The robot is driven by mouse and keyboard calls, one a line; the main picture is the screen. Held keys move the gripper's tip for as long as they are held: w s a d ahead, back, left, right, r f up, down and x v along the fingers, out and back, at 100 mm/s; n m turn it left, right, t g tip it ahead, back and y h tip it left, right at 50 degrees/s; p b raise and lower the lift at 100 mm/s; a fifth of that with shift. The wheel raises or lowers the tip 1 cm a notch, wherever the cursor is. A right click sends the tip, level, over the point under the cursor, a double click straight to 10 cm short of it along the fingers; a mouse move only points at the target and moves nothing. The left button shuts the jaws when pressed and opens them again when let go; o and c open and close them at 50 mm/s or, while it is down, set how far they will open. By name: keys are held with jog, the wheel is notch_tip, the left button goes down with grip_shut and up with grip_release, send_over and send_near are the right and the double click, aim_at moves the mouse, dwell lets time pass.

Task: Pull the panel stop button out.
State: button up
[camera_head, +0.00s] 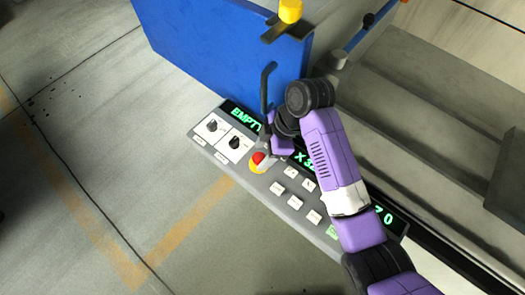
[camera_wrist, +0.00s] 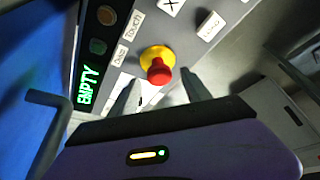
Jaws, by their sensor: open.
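The stop button (camera_head: 258,158) is a red mushroom cap on a yellow collar, on the sloping grey control panel (camera_head: 232,170). In the wrist view the button (camera_wrist: 159,72) stands just beyond my fingertips, near the middle between them. My gripper (camera_head: 268,160) is over the panel at the button, and its fingers partly cover the collar in the head view. In the wrist view my gripper (camera_wrist: 158,88) is open, with one finger to each side of the red cap. I cannot tell whether either finger touches it.
Two black knobs (camera_head: 234,143) on white plates sit left of the button. Several labelled white keys (camera_head: 295,202) lie to its right. A green-lit display reading EMPTY (camera_head: 245,116) runs behind. A dark bent rod (camera_head: 266,85) rises near my gripper, before a blue panel (camera_head: 215,50).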

jog(key=b+v, duration=0.1)
jog(key=v, duration=0.6)
jog(key=shift+d+r, duration=0.2)
jog(key=shift+r, duration=0.15)
